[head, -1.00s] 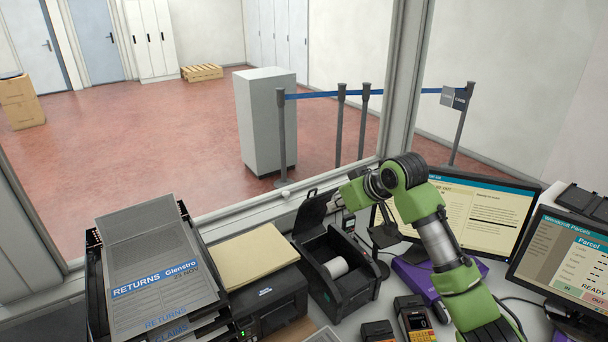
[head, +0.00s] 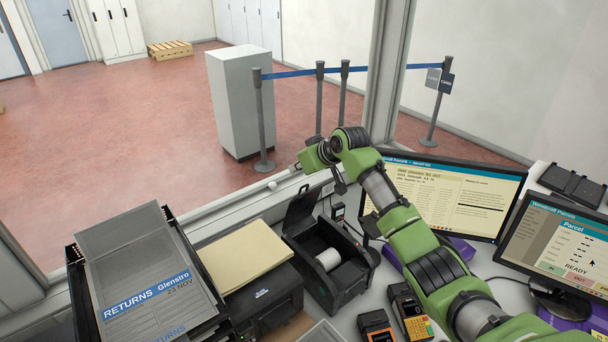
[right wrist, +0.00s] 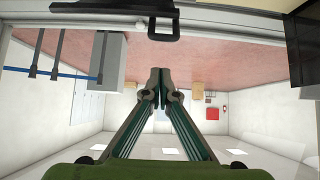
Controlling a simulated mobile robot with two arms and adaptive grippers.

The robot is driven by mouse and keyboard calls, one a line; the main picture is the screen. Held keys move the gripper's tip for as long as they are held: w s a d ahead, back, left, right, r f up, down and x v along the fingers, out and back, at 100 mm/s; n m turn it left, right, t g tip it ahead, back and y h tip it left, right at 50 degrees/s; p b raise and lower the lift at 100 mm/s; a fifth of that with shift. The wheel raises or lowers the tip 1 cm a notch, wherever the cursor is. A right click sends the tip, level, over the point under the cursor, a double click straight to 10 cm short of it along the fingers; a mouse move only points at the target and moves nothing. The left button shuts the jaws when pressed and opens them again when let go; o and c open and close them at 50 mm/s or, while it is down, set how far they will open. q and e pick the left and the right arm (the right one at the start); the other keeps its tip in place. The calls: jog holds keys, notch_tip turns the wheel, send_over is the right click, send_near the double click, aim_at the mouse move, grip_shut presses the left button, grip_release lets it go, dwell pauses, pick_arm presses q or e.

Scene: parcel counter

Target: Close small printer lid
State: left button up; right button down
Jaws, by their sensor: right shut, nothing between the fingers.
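The small printer (head: 335,287) is a black box on the counter with a white paper roll (head: 328,259) inside. Its black lid (head: 299,208) stands open, raised at the back left of the printer. My right gripper (head: 296,168) is shut and empty, above and behind the lid on the window side, apart from it as far as I can see. In the right wrist view its shut fingertips (right wrist: 160,74) meet with nothing between them. A dark edge at the top of that view seems to be the lid (right wrist: 115,8). My left gripper is not in view.
A black printer with a yellow envelope (head: 243,255) on it and stacked returns trays (head: 145,275) stand to the left. Two monitors (head: 455,195) stand to the right. Card terminals (head: 409,312) lie in front. The window frame (head: 235,210) runs behind the printer.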

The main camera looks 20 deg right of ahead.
aim_at(305, 186)
jog(key=shift+s+d+f+p, duration=0.2)
jog(key=shift+s+p, duration=0.2)
jog(key=shift+s, duration=0.1)
jog(key=shift+s+d+f+p, duration=0.15)
jog(key=shift+s+f+p, duration=0.05)
jog(key=shift+s+p, duration=0.2)
jog(key=shift+s+d+f+p, duration=0.15)
jog(key=shift+s+f+p, duration=0.1)
jog(key=shift+s, duration=0.2)
jog(key=shift+s+d+f+p, duration=0.15)
jog(key=shift+s+p, duration=0.05)
jog(key=shift+s, duration=0.25)
jog(key=shift+f, duration=0.1)
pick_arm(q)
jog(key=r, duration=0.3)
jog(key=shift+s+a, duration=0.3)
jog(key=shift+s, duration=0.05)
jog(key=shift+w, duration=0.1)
